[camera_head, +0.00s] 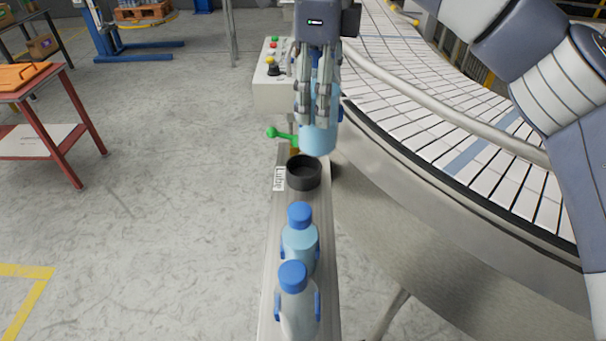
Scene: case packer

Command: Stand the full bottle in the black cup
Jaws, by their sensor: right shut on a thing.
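My right gripper (317,100) points down from the top of the view and is shut on a blue-tinted bottle (319,138). The bottle hangs upright between its fingers, with its base showing just above and behind the black cup (304,173). The bottle appears apart from the cup. The cup is short, round and open at the top, and stands on a narrow metal rail (281,225) beside a white label. The cup looks empty. The upper part of the bottle is hidden by the gripper. My left gripper is not in view.
Two blue-capped bottles, one behind (300,243) and one in front (297,305), stand on the rail nearer me. A green-handled lever (281,134) and a control box (272,95) are beyond the cup. A curved conveyor (470,140) lies right; open floor lies left.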

